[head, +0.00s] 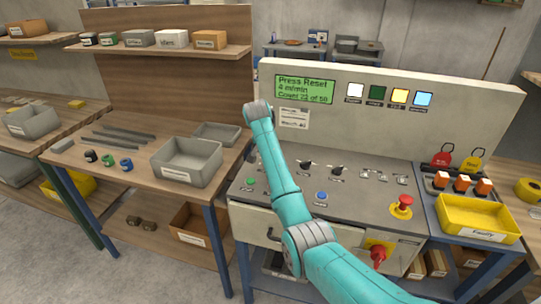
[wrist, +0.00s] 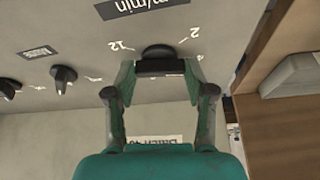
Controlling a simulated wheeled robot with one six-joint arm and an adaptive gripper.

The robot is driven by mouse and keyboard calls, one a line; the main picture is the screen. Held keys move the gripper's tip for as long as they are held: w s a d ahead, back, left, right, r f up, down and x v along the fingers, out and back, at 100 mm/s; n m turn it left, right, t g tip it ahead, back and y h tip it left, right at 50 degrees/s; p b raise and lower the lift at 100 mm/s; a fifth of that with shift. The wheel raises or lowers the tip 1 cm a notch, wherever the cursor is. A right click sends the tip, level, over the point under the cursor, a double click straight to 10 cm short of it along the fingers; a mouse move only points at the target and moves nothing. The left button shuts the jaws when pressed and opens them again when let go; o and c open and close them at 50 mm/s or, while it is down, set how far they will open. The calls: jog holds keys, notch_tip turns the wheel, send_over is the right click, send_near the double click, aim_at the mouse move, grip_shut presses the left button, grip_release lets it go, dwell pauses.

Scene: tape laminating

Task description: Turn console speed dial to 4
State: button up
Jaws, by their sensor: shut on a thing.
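The black speed dial (wrist: 158,50) sits on the grey console face in the wrist view, between the printed marks 12 and 2 and near an "m/min" label. My gripper (wrist: 160,74) is shut on the dial, one finger on each side of its black grip. In the head view my teal arm hides the dial and the gripper. The console (head: 375,120) has a green display (head: 305,89) that reads "Press Reset", "4 m/min" and a count line that looks like "22 of 50".
Two other black knobs (wrist: 64,76) (wrist: 10,84) are beside the dial. A blue button (head: 321,196), a green button (head: 250,182) and a red emergency stop (head: 402,205) are on the panel. A yellow tray (head: 448,224) stands right; a grey bin (head: 160,172) stands left.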

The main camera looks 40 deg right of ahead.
jog(key=shift+m, duration=0.5)
jog(key=o, duration=1.2)
jog(key=shift+c, duration=0.2)
jog(key=v, duration=1.2)
jog(key=shift+w+a, duration=0.15)
jog(key=shift+w, duration=0.05)
jog(key=shift+f, duration=0.1)
